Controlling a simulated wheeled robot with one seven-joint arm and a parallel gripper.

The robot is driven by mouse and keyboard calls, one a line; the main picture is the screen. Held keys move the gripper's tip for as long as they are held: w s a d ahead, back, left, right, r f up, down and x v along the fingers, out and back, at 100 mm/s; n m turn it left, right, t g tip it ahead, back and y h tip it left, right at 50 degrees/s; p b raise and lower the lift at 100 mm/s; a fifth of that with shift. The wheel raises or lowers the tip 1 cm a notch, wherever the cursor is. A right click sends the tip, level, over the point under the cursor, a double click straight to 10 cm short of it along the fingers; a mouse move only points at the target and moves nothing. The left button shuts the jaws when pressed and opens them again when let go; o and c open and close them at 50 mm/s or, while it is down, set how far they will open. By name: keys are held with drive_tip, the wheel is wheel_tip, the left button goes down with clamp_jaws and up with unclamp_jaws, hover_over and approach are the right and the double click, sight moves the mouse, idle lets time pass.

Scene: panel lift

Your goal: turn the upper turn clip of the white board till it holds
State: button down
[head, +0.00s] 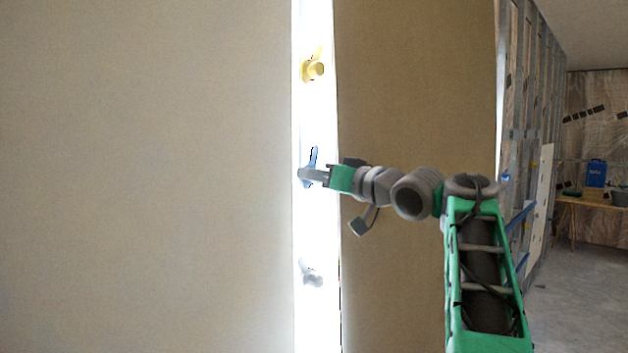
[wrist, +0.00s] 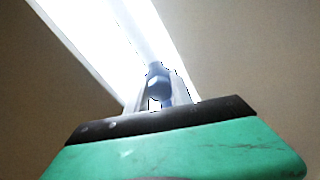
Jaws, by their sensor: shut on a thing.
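The white board (head: 318,230) shows as a bright upright strip between two beige panels. It carries a yellow clip (head: 314,69) at the top, a blue clip (head: 311,160) in the middle and a pale grey clip (head: 312,275) at the bottom. My gripper (head: 312,175) reaches in from the right and is shut on the blue clip. The blue clip's lever points up and slightly right above the fingers. In the wrist view the blue clip (wrist: 158,84) sits between the two fingers, against the bright strip. The fingers hide part of it.
A wide beige panel (head: 150,180) fills the left, and a darker one (head: 415,90) stands right of the strip, behind my arm. Metal wall studs (head: 530,100) and a wooden table (head: 590,203) are farther right. The floor there is partly clear.

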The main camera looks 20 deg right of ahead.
drive_tip(key=n+b, duration=0.2)
drive_tip(key=n, duration=0.3)
drive_tip(key=shift+f+n, duration=0.1)
drive_tip(key=shift+n, duration=0.2)
drive_tip(key=n+b, duration=0.1)
drive_tip(key=n, duration=0.4)
drive_tip(key=n+b, duration=0.1)
drive_tip(key=n, duration=0.5)
drive_tip(key=shift+b, duration=0.35)
drive_tip(key=n, duration=0.4)
drive_tip(key=shift+n+b, duration=0.4)
drive_tip(key=c, duration=1.4)
unclamp_jaws()
